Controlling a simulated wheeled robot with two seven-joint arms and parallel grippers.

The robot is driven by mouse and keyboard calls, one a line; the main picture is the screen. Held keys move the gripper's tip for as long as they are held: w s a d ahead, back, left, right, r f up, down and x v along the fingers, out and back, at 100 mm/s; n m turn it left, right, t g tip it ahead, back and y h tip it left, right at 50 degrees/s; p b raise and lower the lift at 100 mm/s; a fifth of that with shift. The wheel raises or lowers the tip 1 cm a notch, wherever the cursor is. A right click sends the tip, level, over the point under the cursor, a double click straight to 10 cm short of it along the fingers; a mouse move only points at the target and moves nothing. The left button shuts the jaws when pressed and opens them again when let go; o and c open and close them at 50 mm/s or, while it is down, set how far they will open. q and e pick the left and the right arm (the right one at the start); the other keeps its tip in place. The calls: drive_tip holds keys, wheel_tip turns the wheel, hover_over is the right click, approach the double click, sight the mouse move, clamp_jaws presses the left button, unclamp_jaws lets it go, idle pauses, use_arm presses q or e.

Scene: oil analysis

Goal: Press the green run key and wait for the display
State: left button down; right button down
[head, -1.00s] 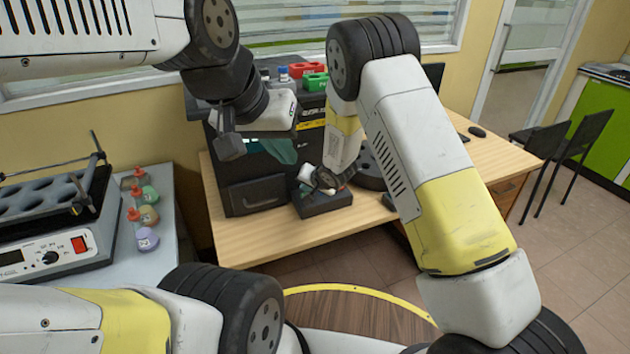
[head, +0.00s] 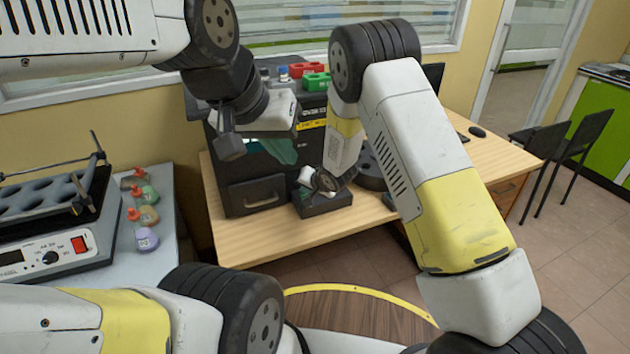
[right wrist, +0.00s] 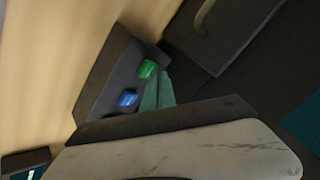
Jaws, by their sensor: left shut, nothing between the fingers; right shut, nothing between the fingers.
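The green key (right wrist: 147,69) sits on a small dark key box (right wrist: 106,75) beside a blue key (right wrist: 128,98) in the right wrist view. My right gripper (right wrist: 165,80) is shut and empty, with its teal fingertips close beside the green key; I cannot tell if they touch it. In the head view the key box (head: 325,205) stands on the wooden table, and my right wrist hides its keys. My left gripper (head: 284,150) is shut and empty before the black analyser (head: 254,194). A small dark screen (right wrist: 25,165) is partly in the wrist view, its text unreadable.
A dark round holder (head: 370,172) stands right of the key box. At left, a grey bench (head: 165,190) carries a heater block and several small flasks.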

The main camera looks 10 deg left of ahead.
drive_tip(key=shift+f, duration=0.5)
idle(0.7)
idle(0.3)
drive_tip(key=shift+r, duration=0.95)
drive_tip(key=shift+r, duration=2.5)
